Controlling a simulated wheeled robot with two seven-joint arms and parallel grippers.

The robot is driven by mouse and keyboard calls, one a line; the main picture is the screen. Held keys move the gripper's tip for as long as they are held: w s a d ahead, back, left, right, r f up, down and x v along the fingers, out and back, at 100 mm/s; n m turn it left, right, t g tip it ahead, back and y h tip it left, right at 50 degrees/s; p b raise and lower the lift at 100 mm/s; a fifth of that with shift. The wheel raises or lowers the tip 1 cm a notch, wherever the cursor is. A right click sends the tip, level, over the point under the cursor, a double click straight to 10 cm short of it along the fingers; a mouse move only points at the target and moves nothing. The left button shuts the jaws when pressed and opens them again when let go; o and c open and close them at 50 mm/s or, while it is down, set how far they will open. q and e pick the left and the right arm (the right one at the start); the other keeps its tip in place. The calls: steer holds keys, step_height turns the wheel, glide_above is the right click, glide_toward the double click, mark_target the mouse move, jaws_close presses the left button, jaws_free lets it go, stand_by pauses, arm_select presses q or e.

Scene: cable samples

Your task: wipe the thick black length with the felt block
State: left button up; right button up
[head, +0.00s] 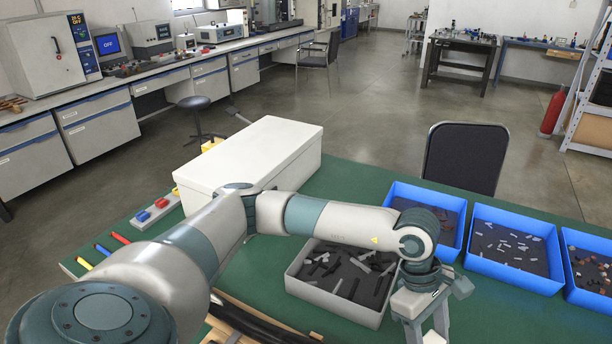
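A thick black length (262,322) lies at the bottom of the head view, on the green table beside a strip of wood-coloured material. My arm covers its left part and the frame edge cuts it off. I cannot make out a felt block. My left gripper (428,334) points down at the bottom, just right of the grey tray (336,312) and to the right of the black length. My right gripper is out of view.
The grey tray holds several black and grey pieces. Blue bins (512,279) with small pieces line the table's right side. A large white box (262,150) stands at the back. Coloured pieces (152,212) lie at left. A black chair (464,155) stands behind the table.

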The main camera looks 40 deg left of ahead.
arm_select(q)
steer(key=s+a+r+m+g+y, duration=0.1)
steer(key=a+r+m+g+y, duration=0.1)
steer(key=a+m, duration=0.3)
steer(key=s+a+r+m+g+y, duration=0.2)
steer(key=a+m, duration=0.3)
steer(key=m, duration=0.6)
steer(key=shift+r+m, duration=0.3)
steer(key=shift+r, duration=0.45)
